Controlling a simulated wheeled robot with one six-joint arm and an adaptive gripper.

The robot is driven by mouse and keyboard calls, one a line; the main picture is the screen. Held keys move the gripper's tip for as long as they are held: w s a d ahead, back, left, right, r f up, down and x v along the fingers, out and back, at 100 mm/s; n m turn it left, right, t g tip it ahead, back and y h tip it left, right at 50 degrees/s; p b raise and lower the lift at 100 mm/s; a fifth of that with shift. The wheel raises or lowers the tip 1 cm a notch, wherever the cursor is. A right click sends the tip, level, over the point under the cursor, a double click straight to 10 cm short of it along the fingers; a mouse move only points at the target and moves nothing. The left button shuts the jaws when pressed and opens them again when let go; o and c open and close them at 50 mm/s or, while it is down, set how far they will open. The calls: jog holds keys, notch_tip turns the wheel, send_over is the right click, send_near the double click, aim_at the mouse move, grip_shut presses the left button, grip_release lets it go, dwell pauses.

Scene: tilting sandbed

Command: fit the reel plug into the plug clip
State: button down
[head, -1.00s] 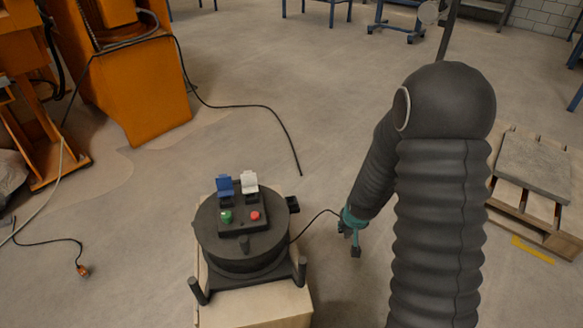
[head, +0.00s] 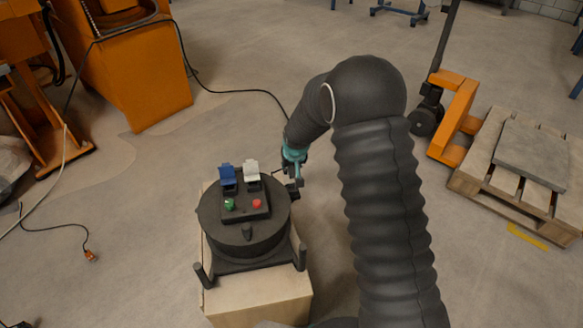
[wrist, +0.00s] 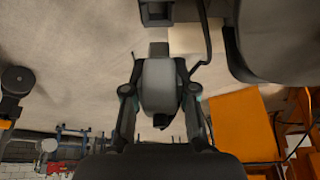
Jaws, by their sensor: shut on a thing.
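The reel (head: 222,232) is a dark round drum with blue and white socket flaps and green and red buttons on top. The plug clip (head: 293,190) appears as a small dark block at the drum's right side. My gripper (head: 295,170) is just behind and above that block. In the wrist view, my gripper (wrist: 160,98) is shut on the grey reel plug (wrist: 158,82), whose narrower dark end points up the picture. A dark block (wrist: 157,13), likely the clip, lies beyond that end with a visible gap. Contact is hard to judge in the head view.
The reel stands on a pale wooden box (head: 260,298). A black cable (wrist: 206,40) curves beside the plug in the wrist view. An orange machine (head: 140,80) stands at the back left. A pallet (head: 475,185) and an orange pallet truck (head: 460,110) are at the right.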

aim_at(291, 177)
jog(key=shift+s+f+b, duration=0.1)
jog(key=shift+b, duration=0.3)
jog(key=shift+f+b, duration=1.85)
jog(key=shift+f, duration=0.25)
jog(key=shift+f+b, duration=0.75)
jog(key=shift+b, duration=0.05)
jog(key=shift+r, duration=0.1)
jog(key=shift+r+p, duration=1.2)
jog(key=shift+r, duration=1.2)
jog(key=shift+r, duration=0.1)
jog(key=r+p, duration=0.1)
jog(key=p, duration=0.3)
jog(key=shift+r, duration=0.1)
jog(key=shift+f+b, duration=0.3)
